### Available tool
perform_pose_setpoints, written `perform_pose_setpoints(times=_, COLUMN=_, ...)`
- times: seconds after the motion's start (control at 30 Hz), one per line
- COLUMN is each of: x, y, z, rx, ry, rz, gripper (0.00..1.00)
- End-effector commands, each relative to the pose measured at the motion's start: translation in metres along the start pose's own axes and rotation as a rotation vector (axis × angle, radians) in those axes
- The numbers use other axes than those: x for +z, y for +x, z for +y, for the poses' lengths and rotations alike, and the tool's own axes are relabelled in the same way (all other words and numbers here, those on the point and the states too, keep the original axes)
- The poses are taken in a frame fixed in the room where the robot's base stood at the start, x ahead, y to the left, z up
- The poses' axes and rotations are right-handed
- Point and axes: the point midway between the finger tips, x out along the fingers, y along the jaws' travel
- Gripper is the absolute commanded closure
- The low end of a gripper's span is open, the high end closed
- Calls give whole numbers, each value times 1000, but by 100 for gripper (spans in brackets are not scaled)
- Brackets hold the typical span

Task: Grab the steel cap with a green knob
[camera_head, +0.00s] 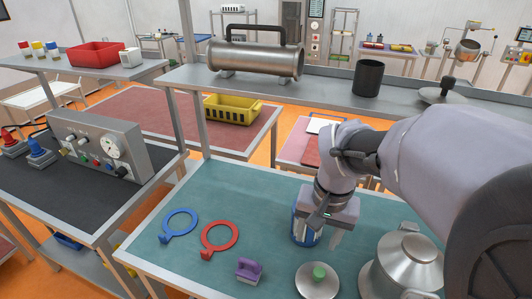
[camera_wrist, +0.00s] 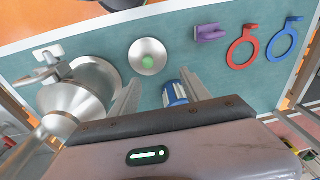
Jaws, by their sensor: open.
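The steel cap, a round silver disc (camera_head: 309,287) with a green knob on top, lies flat on the teal mat near the table's front edge. In the wrist view the cap (camera_wrist: 137,66) lies beyond my fingers, its green knob up. My gripper (camera_head: 322,232) is above the mat, behind and higher than the cap, not touching it. In the wrist view my gripper (camera_wrist: 163,85) has its two fingers spread apart with nothing held between them. A blue and white can (camera_wrist: 175,94) stands by the right finger; in the head view the can (camera_head: 303,236) is partly hidden by my gripper.
A large steel vessel (camera_head: 404,268) stands right of the cap. A purple holder (camera_head: 249,270), a red ring (camera_head: 236,236) and a blue ring (camera_head: 194,222) lie left of it. A raised shelf (camera_head: 320,88) with a steel cylinder (camera_head: 255,62) runs behind. The mat's back left is clear.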

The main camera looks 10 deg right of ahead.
Motion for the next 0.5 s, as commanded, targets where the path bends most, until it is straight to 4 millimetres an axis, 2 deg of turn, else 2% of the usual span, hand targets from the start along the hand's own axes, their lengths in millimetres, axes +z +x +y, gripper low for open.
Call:
perform_pose_setpoints(times=0.1, x=-22, y=7, z=14, rx=48, ry=28, rz=-60, gripper=45)
perform_pose_setpoints(times=0.23, x=-28, y=26, z=21, rx=68, ry=38, rz=-85, gripper=45)
perform_pose_setpoints(times=0.5, x=-20, y=108, z=27, rx=68, ry=38, rz=-86, gripper=45)
